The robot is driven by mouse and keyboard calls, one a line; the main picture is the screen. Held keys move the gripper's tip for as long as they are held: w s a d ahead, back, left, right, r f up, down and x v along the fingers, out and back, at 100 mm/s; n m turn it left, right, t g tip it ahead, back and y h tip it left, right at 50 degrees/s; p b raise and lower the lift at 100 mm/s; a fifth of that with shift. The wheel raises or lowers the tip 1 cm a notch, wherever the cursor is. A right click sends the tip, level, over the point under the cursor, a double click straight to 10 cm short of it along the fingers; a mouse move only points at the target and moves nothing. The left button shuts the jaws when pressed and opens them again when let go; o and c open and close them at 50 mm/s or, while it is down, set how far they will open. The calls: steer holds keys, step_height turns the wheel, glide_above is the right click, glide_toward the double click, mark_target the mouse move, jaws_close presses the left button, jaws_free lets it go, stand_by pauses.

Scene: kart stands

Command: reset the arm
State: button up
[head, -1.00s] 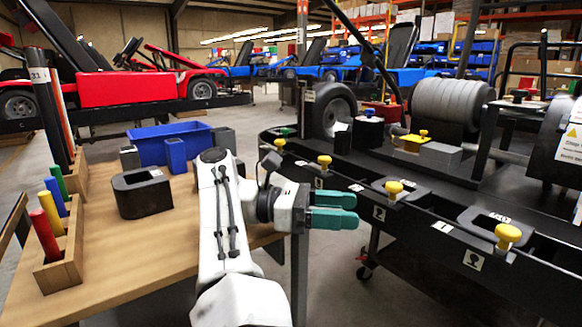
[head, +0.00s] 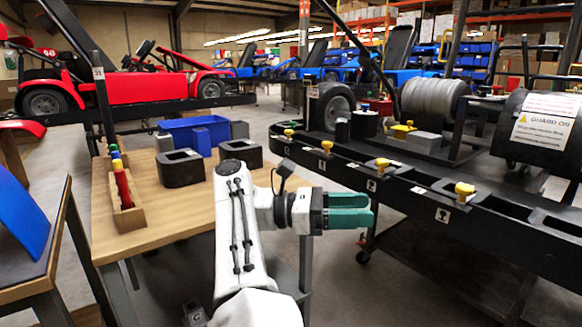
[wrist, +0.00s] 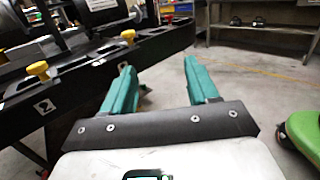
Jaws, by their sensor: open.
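My gripper (head: 349,210) has teal fingers and points to the right at the end of my white arm, in the gap between the wooden table (head: 165,215) and the black kart stand (head: 440,215). In the wrist view my gripper (wrist: 160,88) shows its two fingers apart with nothing between them, over bare floor. The stand's rail with a yellow knob (wrist: 38,70) lies to the left of the fingers there.
The table holds black blocks (head: 180,169), a blue bin (head: 193,129) and a wooden rack (head: 126,215) with coloured cylinders. A blue panel (head: 25,222) stands at the left. A green object (wrist: 302,132) is at the right in the wrist view. Floor beyond the fingers is clear.

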steer(key=w+d+f+n+t+y, duration=0.4)
steer(key=w+d+n+t, duration=0.15)
steer(key=n+t, duration=0.85)
steer(key=w+d+f+n+t+y, duration=0.35)
steer(key=d+n+t, duration=0.35)
steer(key=n+t, duration=0.65)
steer(key=s+f+n+g+y, duration=0.35)
steer(key=f+n+y, duration=0.25)
steer(key=f+n, duration=0.25)
steer(key=s+f+n+g+y, duration=0.35)
steer(key=f+n+y, duration=0.25)
steer(key=f+n, duration=0.3)
steer(key=s+d+f+n+g, duration=0.2)
steer(key=s+f+n+g, duration=0.55)
steer(key=s+f, duration=0.7)
steer(key=s+d+f+n+g+h, duration=0.15)
steer(key=s+g, duration=0.85)
steer(key=s, duration=2)
step_height(320, 180, up, 26)
steer(key=w+p, duration=0.1)
steer(key=p, duration=2.6)
steer(key=shift+r+n, duration=0.25)
steer(key=shift+n, duration=0.15)
